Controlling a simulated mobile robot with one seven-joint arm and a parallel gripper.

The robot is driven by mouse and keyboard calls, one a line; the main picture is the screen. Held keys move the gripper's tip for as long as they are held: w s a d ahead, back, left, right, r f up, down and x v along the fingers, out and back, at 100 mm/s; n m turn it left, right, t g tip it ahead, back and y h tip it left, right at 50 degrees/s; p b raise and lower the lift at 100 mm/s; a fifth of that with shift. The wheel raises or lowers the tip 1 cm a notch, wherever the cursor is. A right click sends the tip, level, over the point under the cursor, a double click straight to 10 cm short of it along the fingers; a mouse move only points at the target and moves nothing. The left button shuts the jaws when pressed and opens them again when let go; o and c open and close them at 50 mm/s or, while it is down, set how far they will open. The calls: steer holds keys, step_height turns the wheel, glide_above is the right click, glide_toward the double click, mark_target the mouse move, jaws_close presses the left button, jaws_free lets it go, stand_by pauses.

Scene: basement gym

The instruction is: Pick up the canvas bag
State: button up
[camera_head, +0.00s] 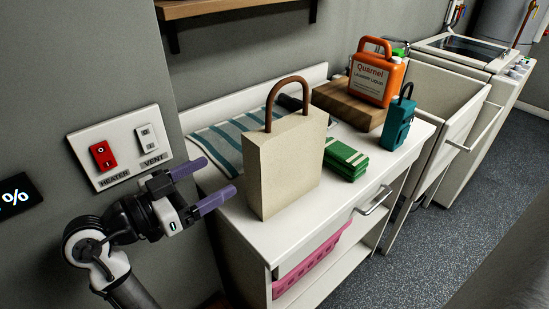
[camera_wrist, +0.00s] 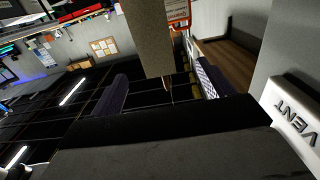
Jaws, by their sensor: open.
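The canvas bag (camera_head: 285,165) is a cream, boxy bag with a brown arched handle (camera_head: 287,92). It stands upright on the white cabinet top (camera_head: 285,235), near its front left. My gripper (camera_head: 213,184) is left of the bag with purple fingers spread apart and nothing between them. The fingertips point toward the bag and appear close to its left side; I cannot tell the exact gap. In the wrist view, my gripper's fingers (camera_wrist: 165,95) frame a tan-grey upright surface of the bag (camera_wrist: 150,38), beyond the fingertips.
A striped towel (camera_head: 220,143), green bundle (camera_head: 345,160), teal device (camera_head: 398,122) and orange laundry jug (camera_head: 375,72) on a wooden block (camera_head: 348,104) share the top. A switch panel (camera_head: 122,150) is on the wall beside my gripper. A shelf (camera_head: 235,8) hangs above.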

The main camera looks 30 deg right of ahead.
mark_target(246, 161)
steer(key=d, duration=0.3)
steer(key=d+p, duration=0.1)
steer(key=d, duration=0.1)
steer(key=d+p, duration=0.1)
steer(key=d, duration=0.2)
steer(key=shift+w+d, duration=0.3)
steer(key=shift+w, duration=0.1)
steer(key=d+p, duration=0.2)
steer(key=d, duration=0.2)
steer(key=shift+d+r+p, duration=0.15)
steer(key=shift+p, duration=0.25)
steer(key=shift+d, duration=0.45)
steer(key=c, duration=1.7)
